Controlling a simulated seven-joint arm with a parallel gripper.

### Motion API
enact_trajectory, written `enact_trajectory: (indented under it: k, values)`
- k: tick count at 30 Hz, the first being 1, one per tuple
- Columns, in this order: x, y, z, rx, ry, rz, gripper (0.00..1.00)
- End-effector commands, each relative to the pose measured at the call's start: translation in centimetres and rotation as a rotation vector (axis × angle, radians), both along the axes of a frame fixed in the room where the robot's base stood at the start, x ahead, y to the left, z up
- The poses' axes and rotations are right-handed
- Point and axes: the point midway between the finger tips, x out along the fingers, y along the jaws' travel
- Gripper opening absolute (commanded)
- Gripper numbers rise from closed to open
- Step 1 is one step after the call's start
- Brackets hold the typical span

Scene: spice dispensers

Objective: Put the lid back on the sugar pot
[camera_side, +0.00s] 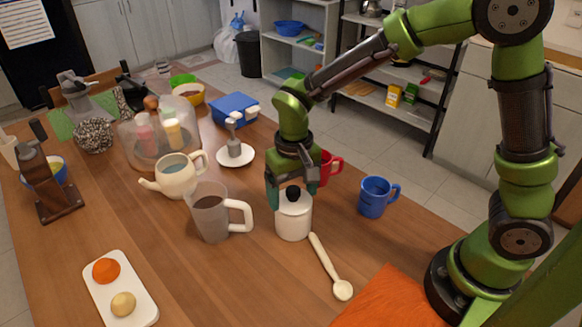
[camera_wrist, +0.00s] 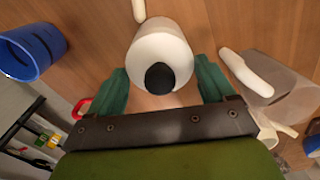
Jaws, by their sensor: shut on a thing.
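The white sugar pot (camera_side: 293,224) stands upright on the wooden table. Its white lid with a black knob (camera_side: 293,193) is at the pot's top, in line with it; I see no clear gap between them. My gripper (camera_side: 288,192) points down over the pot, its green fingers either side of the lid, shut on it. In the wrist view the black knob (camera_wrist: 160,76) and white pot (camera_wrist: 160,42) lie between the two widely spaced fingers (camera_wrist: 163,88). The exact finger contact is partly hidden.
A grey mug (camera_side: 210,215) stands close left of the pot, a red mug (camera_side: 328,168) behind, and a blue mug (camera_side: 374,197) to the right. A pale spoon (camera_side: 330,268) lies in front. A teapot (camera_side: 177,177) is farther left.

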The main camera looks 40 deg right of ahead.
Motion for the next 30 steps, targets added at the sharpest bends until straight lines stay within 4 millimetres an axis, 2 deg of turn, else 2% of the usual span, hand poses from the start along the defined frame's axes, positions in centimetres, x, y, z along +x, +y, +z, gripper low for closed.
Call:
enact_trajectory:
  k: [14, 15, 18, 26, 30]
  values:
    - [0.0, 0.0, -0.2, 0.000, 0.001, -0.001, 0.53]
    - [0.0, 0.0, -0.2, 0.000, 0.001, -0.001, 0.86]
    - [0.0, 0.0, -0.2, 0.000, 0.001, -0.001, 1.00]
    - [0.0, 0.0, 0.0, 0.000, 0.000, 0.000, 1.00]
    - [0.1, 0.0, 1.3, 0.000, -0.003, -0.001, 1.00]
